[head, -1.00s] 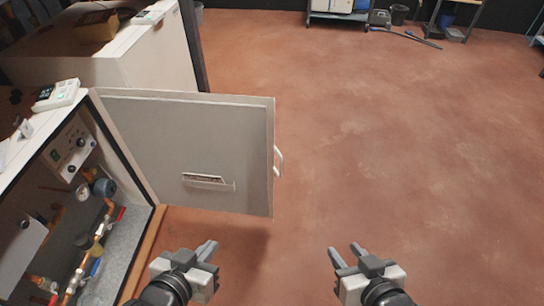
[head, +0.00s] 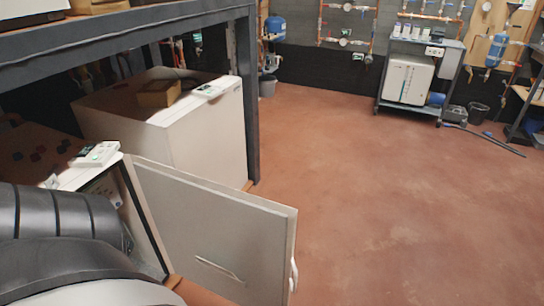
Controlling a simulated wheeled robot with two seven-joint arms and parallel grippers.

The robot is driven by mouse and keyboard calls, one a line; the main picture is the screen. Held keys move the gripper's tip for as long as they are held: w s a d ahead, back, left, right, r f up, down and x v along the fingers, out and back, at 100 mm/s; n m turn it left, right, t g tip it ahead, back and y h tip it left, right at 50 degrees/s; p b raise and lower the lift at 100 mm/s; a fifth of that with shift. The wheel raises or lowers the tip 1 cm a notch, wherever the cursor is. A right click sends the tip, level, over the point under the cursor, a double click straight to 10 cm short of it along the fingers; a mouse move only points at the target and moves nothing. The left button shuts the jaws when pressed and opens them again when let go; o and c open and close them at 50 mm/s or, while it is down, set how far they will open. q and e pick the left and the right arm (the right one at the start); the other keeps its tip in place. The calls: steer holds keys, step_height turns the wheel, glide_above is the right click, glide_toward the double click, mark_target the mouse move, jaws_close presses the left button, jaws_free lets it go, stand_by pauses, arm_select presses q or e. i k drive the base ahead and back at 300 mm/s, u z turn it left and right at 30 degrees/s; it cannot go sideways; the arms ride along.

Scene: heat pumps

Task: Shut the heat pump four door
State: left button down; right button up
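The heat pump door (head: 205,225) is a pale grey panel standing wide open. It is hinged on the front edge of the near heat pump cabinet (head: 75,178) at the left. A white handle (head: 294,274) is on the door's free right edge, and a slot-shaped pocket shows on its inner face. A black and white arm link of mine covers the lower left and hides most of the cabinet's opening. Neither gripper is in the head view. I cannot read a number on the cabinet.
A second white cabinet (head: 205,128) with a cardboard box (head: 159,93) on top stands behind, under a dark metal frame (head: 250,95). A trolley (head: 421,75) with a white unit and a black bin (head: 478,113) are at the back right. The red floor (head: 400,210) right of the door is clear.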

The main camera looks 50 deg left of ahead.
mark_target(253, 237)
steer(key=i, duration=2.65)
steer(key=u, duration=4.25)
steer(key=i, duration=0.5)
steer(key=k, duration=0.5)
steer(key=u, duration=1.65)
steer(key=k, duration=0.9)
steer(key=z, duration=1.5)
steer(key=i, duration=0.5)
steer(key=u, duration=0.05)
